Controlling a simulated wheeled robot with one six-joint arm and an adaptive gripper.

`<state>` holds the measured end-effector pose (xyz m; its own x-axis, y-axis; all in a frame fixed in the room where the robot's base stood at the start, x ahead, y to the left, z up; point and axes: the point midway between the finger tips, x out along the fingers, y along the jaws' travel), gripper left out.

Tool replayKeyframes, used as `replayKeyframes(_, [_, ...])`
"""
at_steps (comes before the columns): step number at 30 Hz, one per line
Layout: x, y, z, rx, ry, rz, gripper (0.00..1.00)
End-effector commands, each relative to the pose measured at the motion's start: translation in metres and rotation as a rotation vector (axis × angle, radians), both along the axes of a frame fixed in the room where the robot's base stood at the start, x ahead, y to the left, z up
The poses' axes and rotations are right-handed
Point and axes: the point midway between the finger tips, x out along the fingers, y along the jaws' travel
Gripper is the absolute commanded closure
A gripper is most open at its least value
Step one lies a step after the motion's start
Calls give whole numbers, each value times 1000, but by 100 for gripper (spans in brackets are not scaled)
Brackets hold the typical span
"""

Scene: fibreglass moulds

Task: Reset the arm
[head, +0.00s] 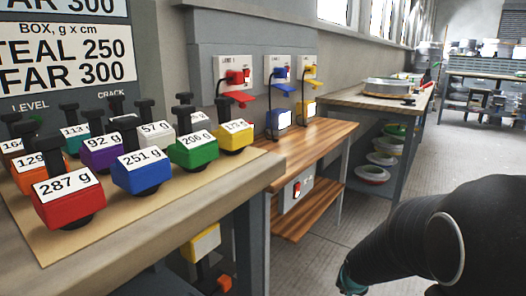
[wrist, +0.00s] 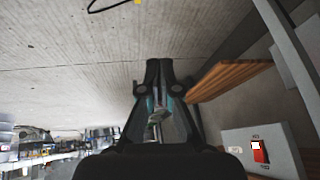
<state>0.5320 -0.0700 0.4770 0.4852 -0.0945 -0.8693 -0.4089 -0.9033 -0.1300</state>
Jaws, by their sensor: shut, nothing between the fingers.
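My arm (head: 430,235) shows dark at the lower right of the head view, out over the floor and clear of the benches. A small teal part of it shows at the bottom edge. In the wrist view my gripper (wrist: 165,64) is at the middle, its dark fingers drawn together. It is shut and holds nothing. Its tips stand against the bare floor in the picture, and nothing touches them.
Several labelled coloured weights (head: 143,170) stand on the near bench (head: 235,180). A wooden bench (head: 312,140) with wall switches (head: 238,77) lies beyond. A red switch (wrist: 260,151) and a wooden shelf (wrist: 228,76) show right of my gripper. The floor (head: 440,160) is clear.

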Motion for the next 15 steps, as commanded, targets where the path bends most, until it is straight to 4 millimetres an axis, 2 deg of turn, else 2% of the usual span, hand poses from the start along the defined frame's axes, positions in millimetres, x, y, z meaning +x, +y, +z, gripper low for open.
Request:
replayKeyframes(1, [-20,3,15,-26,46,43,100])
replayKeyframes(6, [-83,16,50,-78,195,186,100])
replayKeyframes(15, [-176,44,111,-89,297,368,100])
